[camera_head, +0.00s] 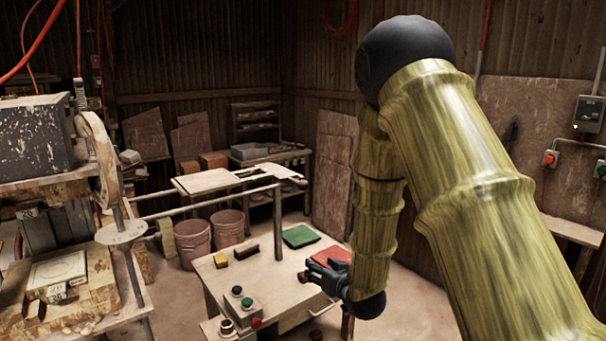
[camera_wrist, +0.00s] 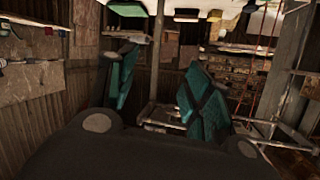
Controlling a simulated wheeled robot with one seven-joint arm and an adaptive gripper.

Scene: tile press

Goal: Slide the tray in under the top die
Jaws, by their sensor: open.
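The press stands at the left of the head view. A pale square tray (camera_head: 57,270) with a round mark on it lies on the press's wooden bed, in front of the dark upright blocks. A dark metal block (camera_head: 58,222) above and behind it looks like the top die, though I cannot be sure. My gripper (camera_head: 322,276) is over the right side of the small workbench, far to the right of the tray. In the wrist view its two teal fingers (camera_wrist: 160,85) stand apart with nothing between them. The tray does not show clearly there.
The workbench (camera_head: 232,272) holds a button box (camera_head: 241,304), a yellow sponge-like block (camera_head: 220,260), a green mat (camera_head: 301,236) and a red mat (camera_head: 334,255). Two buckets (camera_head: 193,243) stand behind it. A horizontal bar (camera_head: 205,203) with a round plate (camera_head: 122,233) extends from the press.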

